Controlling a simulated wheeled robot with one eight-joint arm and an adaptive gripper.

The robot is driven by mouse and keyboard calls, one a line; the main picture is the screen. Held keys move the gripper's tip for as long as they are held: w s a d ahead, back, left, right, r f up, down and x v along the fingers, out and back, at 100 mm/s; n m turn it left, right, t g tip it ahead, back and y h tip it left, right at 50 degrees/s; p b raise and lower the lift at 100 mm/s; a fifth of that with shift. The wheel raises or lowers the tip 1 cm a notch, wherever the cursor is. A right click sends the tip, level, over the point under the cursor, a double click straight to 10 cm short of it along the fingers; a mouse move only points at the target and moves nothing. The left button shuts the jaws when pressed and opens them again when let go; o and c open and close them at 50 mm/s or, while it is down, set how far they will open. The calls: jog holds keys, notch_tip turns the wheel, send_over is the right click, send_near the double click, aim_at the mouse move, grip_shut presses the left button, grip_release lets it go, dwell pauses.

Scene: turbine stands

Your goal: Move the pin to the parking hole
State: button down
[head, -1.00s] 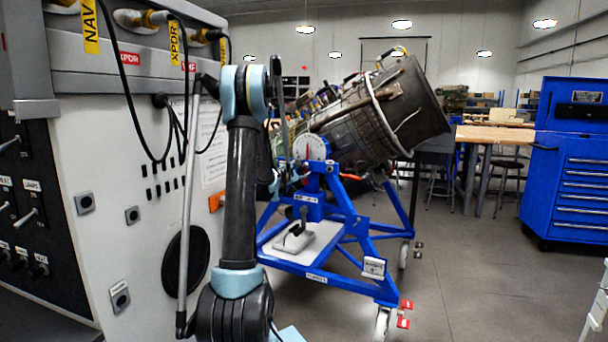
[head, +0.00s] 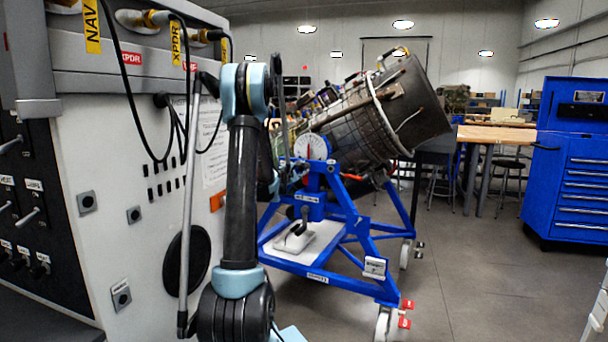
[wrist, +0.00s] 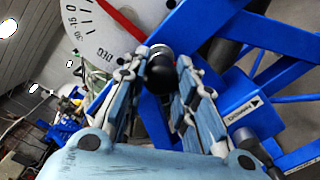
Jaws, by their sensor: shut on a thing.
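In the wrist view, my gripper (wrist: 158,66) has its two grey-blue fingers closed around a round black knob, the visible head of the pin (wrist: 160,76). The pin's shaft is hidden. A pale round fitting shows just beyond the knob, against the blue stand (wrist: 210,22). I cannot tell whether the pin sits in a hole, and I cannot make out the parking hole. A white dial (wrist: 112,38) with a red needle is left of the fingers. In the head view, the dial (head: 312,147) is on the blue stand (head: 340,274); my arm mostly hides the gripper.
A large turbine engine (head: 385,110) rests tilted on the wheeled stand. A grey-white panel (head: 120,240) with hanging cables is close on the left. A blue tool cabinet (head: 580,170) stands at the right. The floor (head: 470,260) between stand and cabinet is clear.

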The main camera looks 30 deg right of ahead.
jog(key=shift+s+a, duration=0.1)
jog(key=shift+a, duration=0.1)
jog(key=v, duration=0.7)
dwell(1.2)
jog(key=shift+s, duration=0.15)
